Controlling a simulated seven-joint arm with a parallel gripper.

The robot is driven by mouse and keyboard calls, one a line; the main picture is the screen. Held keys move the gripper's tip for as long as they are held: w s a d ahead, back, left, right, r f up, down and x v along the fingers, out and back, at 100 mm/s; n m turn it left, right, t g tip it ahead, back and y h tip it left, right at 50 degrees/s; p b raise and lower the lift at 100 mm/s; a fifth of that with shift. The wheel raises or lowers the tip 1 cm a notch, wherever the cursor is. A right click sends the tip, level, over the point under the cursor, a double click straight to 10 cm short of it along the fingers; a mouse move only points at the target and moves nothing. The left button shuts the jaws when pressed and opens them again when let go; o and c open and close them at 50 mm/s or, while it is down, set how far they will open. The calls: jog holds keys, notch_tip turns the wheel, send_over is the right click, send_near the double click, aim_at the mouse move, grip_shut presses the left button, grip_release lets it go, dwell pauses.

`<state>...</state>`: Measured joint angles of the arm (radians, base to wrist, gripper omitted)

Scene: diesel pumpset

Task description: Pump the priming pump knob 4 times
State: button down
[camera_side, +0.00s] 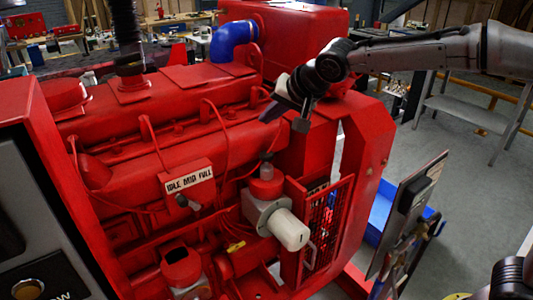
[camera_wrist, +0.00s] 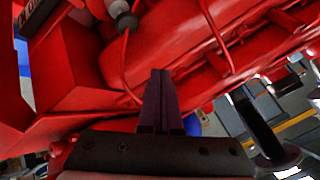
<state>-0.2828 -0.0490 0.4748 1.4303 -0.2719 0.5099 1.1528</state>
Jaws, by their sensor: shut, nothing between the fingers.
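A small grey knob (camera_side: 266,170) stands upright on a red cap above the white filter cylinder (camera_side: 290,230), on the near side of the red engine. I take it to be the priming pump knob. It also appears as a grey knob (camera_wrist: 124,18) at the top edge of the wrist view, partly cut off. My gripper (camera_side: 268,116) is above the knob and apart from it, over the engine's side. In the wrist view my gripper (camera_wrist: 161,74) shows its two dark fingers pressed together, with nothing between them.
A lever plate marked IDLE, MID, FULL (camera_side: 188,180) sits left of the knob. Red pipes (camera_side: 222,120) loop along the engine side. A red mesh guard (camera_side: 325,225) stands right of the filter. A blue elbow pipe (camera_side: 233,40) is at the back.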

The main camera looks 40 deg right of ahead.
aim_at(269, 155)
jog(key=shift+f, duration=3.25)
jog(key=shift+f, duration=0.15)
jog(key=shift+f, duration=0.25)
jog(key=shift+f, duration=0.2)
jog(key=shift+s+f, duration=0.1)
jog(key=shift+f, duration=1.3)
dwell(0.6)
jog(key=shift+r, duration=1.9)
jog(key=shift+r, duration=2.5)
